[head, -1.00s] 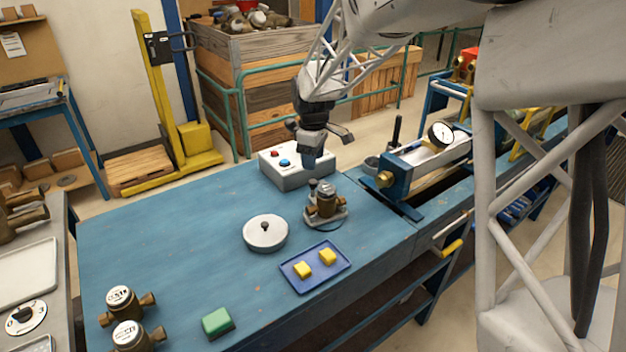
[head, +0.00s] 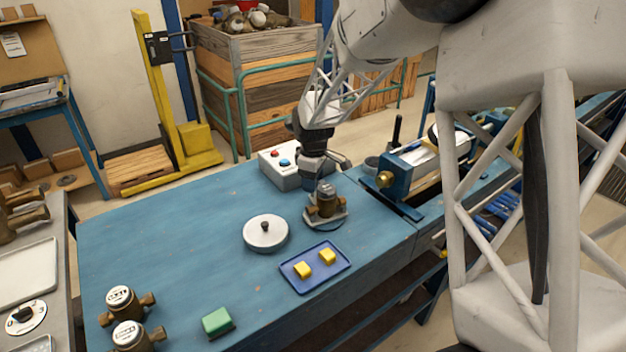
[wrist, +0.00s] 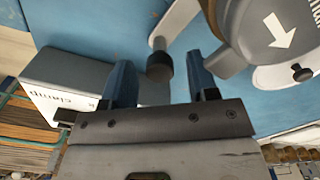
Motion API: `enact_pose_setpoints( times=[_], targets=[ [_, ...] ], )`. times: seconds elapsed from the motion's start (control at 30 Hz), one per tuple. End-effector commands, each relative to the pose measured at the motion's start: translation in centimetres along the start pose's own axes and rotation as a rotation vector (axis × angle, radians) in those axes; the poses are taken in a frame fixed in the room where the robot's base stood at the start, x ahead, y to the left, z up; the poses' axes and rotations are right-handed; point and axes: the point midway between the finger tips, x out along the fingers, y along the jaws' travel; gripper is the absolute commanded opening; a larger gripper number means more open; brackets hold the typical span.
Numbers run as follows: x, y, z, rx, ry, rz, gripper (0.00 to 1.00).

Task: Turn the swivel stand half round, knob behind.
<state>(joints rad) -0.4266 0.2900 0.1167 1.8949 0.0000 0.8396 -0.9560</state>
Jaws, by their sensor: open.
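The swivel stand (head: 338,222) is a light plate on the blue bench, with a brass meter (head: 325,202) on it. In the wrist view the meter (wrist: 275,30) has a grey top with a white arrow. The stand's dark knob (wrist: 160,67) sits upright on a pale arm (wrist: 172,28) out from the plate; in the head view my gripper hides it. My gripper (head: 311,180) is open, pointing down at the stand's far side. In the wrist view its blue fingers stand on either side of the knob, apart from it. Their height against it is unclear.
A grey clamp box (head: 283,176) with red and blue buttons stands close behind my gripper. A round lidded disc (head: 265,234) and a blue tray (head: 317,281) with yellow blocks are nearer. The test rig (head: 397,180) is at right. The bench's left middle is clear.

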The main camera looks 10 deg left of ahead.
Motion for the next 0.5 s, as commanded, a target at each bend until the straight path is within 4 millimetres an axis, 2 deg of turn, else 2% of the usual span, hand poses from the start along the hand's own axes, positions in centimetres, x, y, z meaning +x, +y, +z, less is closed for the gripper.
enact_pose_setpoints(
  times=[0.2, 0.5],
  targets=[
    [0.0, 0.0, 0.0, 0.0, 0.0, 0.0, 0.52],
    [-0.01, -0.01, 0.0, 0.0, 0.0, 0.0, 0.06]
  ],
)
